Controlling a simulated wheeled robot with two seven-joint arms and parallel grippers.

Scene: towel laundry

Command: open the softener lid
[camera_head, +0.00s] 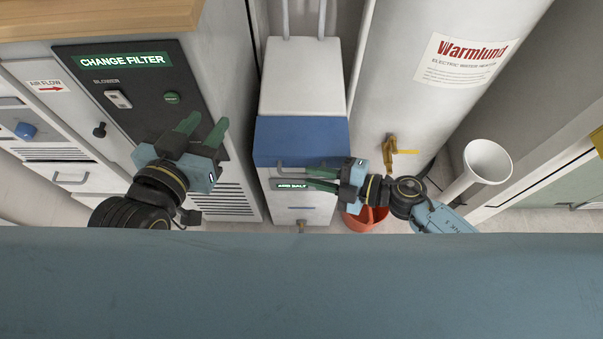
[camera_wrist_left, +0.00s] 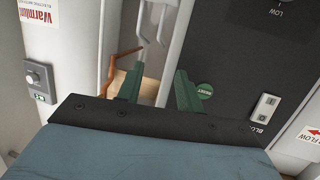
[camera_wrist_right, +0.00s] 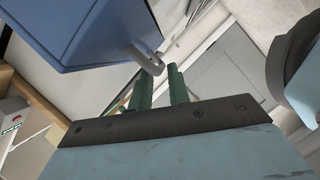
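The softener is a white cabinet (camera_head: 303,75) with a blue lid (camera_head: 300,136). The lid appears closed. A grey bar handle (camera_head: 290,168) sticks out at its front, above an "ADD SALT" label. My right gripper (camera_head: 309,177) is at the handle's right end, with its green fingers pointing left. In the right wrist view, the blue lid (camera_wrist_right: 75,30) is at upper left and the handle (camera_wrist_right: 150,60) reaches the fingertips. The fingers are partly open with a gap between them; I cannot tell whether they touch the handle. My left gripper (camera_head: 205,124) is open and empty, away at the left.
A dark "CHANGE FILTER" panel (camera_head: 140,85) stands behind my left gripper. A white Warmlund water heater (camera_head: 440,100) with a yellow valve is right of the softener. An orange bucket (camera_head: 362,218) is on the floor, partly behind my right gripper. A white pipe (camera_head: 487,162) is further right.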

